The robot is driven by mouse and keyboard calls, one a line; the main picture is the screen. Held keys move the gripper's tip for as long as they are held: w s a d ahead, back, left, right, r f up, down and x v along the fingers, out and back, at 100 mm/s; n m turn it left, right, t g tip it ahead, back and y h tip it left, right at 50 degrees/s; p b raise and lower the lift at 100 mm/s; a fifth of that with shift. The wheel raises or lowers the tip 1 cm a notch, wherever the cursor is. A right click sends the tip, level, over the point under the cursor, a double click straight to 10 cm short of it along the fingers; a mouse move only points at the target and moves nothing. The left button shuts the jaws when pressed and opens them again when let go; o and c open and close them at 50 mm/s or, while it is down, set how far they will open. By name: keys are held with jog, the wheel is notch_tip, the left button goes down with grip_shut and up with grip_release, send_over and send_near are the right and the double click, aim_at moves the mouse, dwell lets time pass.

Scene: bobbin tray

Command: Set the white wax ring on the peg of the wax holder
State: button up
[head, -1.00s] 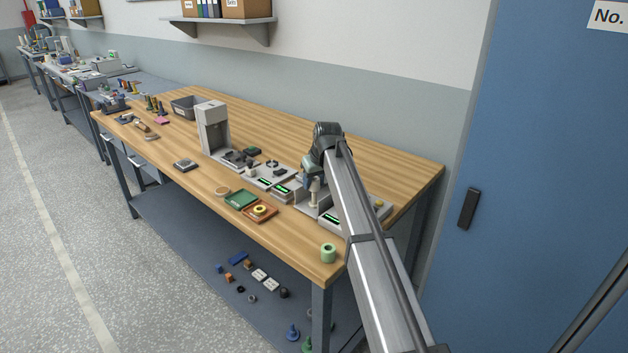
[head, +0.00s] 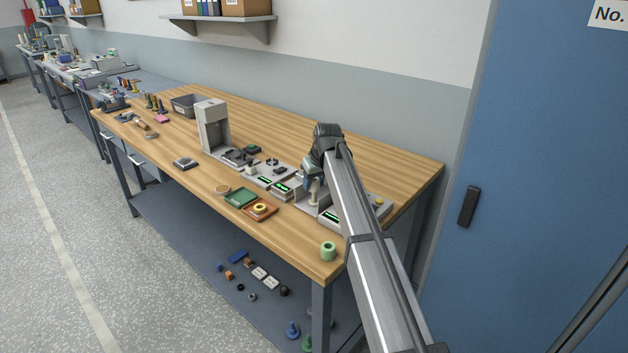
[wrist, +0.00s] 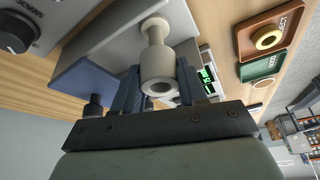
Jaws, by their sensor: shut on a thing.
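My gripper (wrist: 158,92) is shut on a cream-white piece with a round dark hole in its near end, which I take to be the white wax ring (wrist: 158,68). A narrower cream stem with a wider end (wrist: 155,27) lines up beyond it; I cannot tell whether the two are joined or apart. In the head view my gripper (head: 312,182) is low over the grey units at the bench's right end, with a cream upright piece (head: 314,194) under it. A grey block fills the wrist view behind the fingers. I cannot make out the wax holder's peg for certain.
A grey unit with a black knob (wrist: 18,36) and a WAX label is close by. An orange tray (head: 250,213) with a yellow ring and a green tray (head: 236,203) lie to the left. The back of the bench is clear.

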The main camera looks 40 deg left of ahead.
jog(key=shift+f, duration=2.2)
jog(key=o, duration=1.1)
jog(key=shift+r, duration=0.15)
